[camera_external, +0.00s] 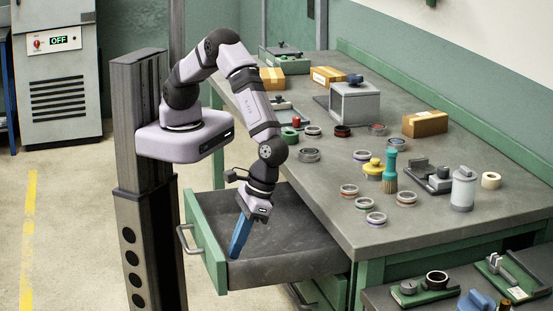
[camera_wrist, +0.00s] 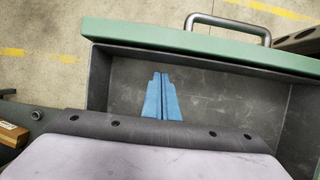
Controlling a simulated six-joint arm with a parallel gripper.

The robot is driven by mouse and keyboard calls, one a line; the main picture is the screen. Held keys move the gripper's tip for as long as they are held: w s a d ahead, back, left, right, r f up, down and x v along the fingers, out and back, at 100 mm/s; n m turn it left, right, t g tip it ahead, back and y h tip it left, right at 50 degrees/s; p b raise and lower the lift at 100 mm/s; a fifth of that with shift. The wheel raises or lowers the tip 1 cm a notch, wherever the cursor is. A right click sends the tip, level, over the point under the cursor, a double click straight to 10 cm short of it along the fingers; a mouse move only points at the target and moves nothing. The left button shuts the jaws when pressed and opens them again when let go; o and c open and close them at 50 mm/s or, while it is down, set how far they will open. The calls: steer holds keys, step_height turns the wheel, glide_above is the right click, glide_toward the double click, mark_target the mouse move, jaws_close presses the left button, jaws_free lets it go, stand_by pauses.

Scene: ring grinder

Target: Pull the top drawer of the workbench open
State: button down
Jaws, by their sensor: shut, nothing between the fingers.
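The top drawer (camera_external: 290,262) of the workbench (camera_external: 385,237) stands pulled well out. Its green front panel (camera_external: 206,243) and metal handle (camera_external: 186,239) face left in the external view. My gripper (camera_external: 237,245), with blue fingers, is shut and points down inside the drawer, behind the front panel. In the wrist view the two blue fingers (camera_wrist: 162,98) lie side by side over the dark, empty-looking drawer floor (camera_wrist: 235,100). The handle (camera_wrist: 231,26) shows beyond the green front panel (camera_wrist: 195,46), apart from the fingers. I cannot tell whether the fingertips touch the drawer.
Several rings, such as one at the bench corner (camera_external: 376,218), stand on the bench top with boxes (camera_external: 425,123), a brush (camera_external: 390,172) and a white bottle (camera_external: 463,188). A lower side table (camera_external: 390,297) with parts is at bottom right.

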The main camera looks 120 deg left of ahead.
steer(key=shift+w+a+r, duration=0.1)
steer(key=shift+w+a, duration=0.9)
steer(key=b+v, duration=0.1)
steer(key=v, duration=0.9)
steer(key=shift+s, duration=0.1)
